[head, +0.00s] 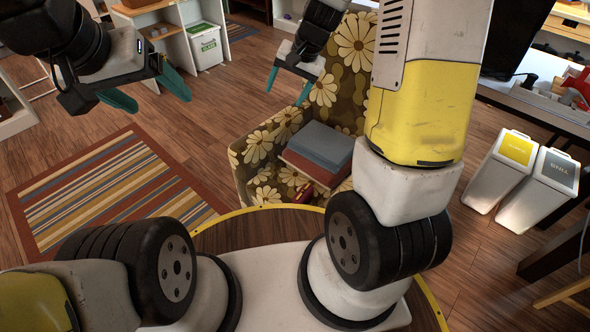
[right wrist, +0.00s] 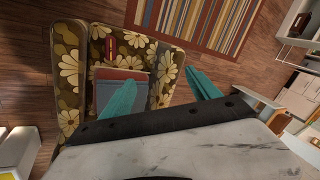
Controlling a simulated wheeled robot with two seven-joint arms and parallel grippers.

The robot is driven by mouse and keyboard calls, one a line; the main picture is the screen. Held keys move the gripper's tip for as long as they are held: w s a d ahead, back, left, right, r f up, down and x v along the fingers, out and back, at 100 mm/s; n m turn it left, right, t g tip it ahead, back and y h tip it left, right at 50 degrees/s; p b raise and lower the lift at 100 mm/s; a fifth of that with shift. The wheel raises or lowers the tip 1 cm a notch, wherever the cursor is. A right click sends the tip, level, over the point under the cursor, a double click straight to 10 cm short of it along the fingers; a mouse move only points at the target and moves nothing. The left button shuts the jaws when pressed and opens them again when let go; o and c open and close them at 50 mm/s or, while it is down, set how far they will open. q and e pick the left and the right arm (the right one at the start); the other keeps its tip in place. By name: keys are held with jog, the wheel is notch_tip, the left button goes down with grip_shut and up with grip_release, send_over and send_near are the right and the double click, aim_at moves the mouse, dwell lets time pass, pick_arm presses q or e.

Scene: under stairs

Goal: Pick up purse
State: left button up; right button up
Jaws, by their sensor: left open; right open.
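No thing in view is clearly a purse. A small dark red item (head: 307,192) lies on the seat of a flower-patterned armchair (head: 253,150), beside a stack of blue-grey and reddish books (head: 318,147); it is too small to tell whether it is the purse. In the right wrist view the red item (right wrist: 107,42) lies beyond the books (right wrist: 109,86). My right gripper (head: 288,87) is open and empty, above and behind the armchair's left arm. Its fingers (right wrist: 163,77) show over the chair's edge in the wrist view. My left gripper (head: 147,91) is open and empty, above the floor at upper left.
A striped rug (head: 105,190) lies left of the armchair. White bins with yellow (head: 500,170) and grey (head: 540,190) lids stand at right near a dark table (head: 535,105). A shelf with a green-labelled bin (head: 205,45) stands at the back. Wooden floor between is clear.

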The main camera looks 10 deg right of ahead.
jog(key=m+g, duration=0.1)
jog(key=m, duration=0.1)
send_over(303, 197)
jog(key=w+a, duration=0.5)
notch_tip(303, 197, down, 11)
jog(key=s+d+f+m+h, duration=0.1)
jog(key=f, duration=0.9)
jog(key=s+d+f+g+h, duration=0.1)
jog(key=d+f, duration=0.1)
jog(key=f, duration=0.9)
jog(key=s+d+f+m+g+h, duration=0.1)
jog(key=d+f, duration=0.1)
jog(key=f, duration=0.9)
jog(key=shift+s+f+m+h, duration=0.1)
jog(key=shift+f+m+h, duration=0.15)
jog(key=shift+m+h, duration=0.05)
jog(key=f, duration=0.7)
jog(key=shift+w+d+f, duration=0.15)
jog(key=shift+w+d, duration=0.1)
